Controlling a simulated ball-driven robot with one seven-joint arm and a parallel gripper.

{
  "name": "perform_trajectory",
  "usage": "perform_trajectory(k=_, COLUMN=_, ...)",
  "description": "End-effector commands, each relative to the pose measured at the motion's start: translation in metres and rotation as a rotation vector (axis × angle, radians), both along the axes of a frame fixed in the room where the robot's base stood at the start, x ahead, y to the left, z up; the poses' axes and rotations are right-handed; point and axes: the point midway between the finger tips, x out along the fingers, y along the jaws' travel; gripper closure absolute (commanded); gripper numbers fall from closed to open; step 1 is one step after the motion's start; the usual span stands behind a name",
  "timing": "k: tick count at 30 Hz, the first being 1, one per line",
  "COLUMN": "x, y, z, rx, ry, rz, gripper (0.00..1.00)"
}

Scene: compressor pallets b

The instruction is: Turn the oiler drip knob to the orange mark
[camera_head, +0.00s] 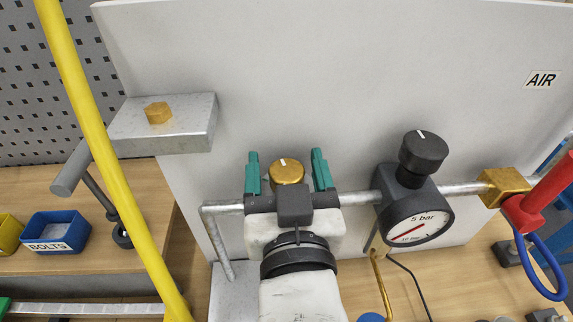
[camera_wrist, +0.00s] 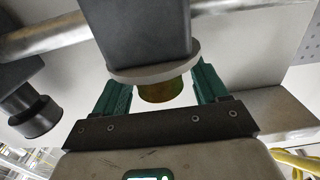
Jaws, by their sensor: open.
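In the wrist view the knob (camera_wrist: 163,90) shows below a grey collar and a dark block. My gripper (camera_head: 286,156) is open, with one teal finger on each side of the knob. In the wrist view my gripper (camera_wrist: 162,82) has gaps between both fingers and the knob, so they look apart from it. No orange mark can be made out in either view. My gripper and wrist hide much of the oiler's body in the head view.
A pressure gauge (camera_head: 417,222) with a black knob (camera_head: 423,152) above it sits on the pipe to the right. A brass fitting (camera_head: 504,187) and red valve (camera_head: 540,195) are farther right. A yellow hose (camera_head: 100,140) and a steel block (camera_head: 165,135) are at left.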

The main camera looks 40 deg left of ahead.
Motion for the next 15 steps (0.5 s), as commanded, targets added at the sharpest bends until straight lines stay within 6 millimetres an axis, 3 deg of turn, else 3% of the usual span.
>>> perform_trajectory(k=2, x=-0.0001, y=-0.0001, z=-0.0001, rx=0.0, ry=0.0, rz=0.0, gripper=0.27)
perform_trajectory(k=15, x=-0.0002, y=-0.0002, z=-0.0003, rx=-0.001, ry=0.001, rz=0.0, gripper=0.69)
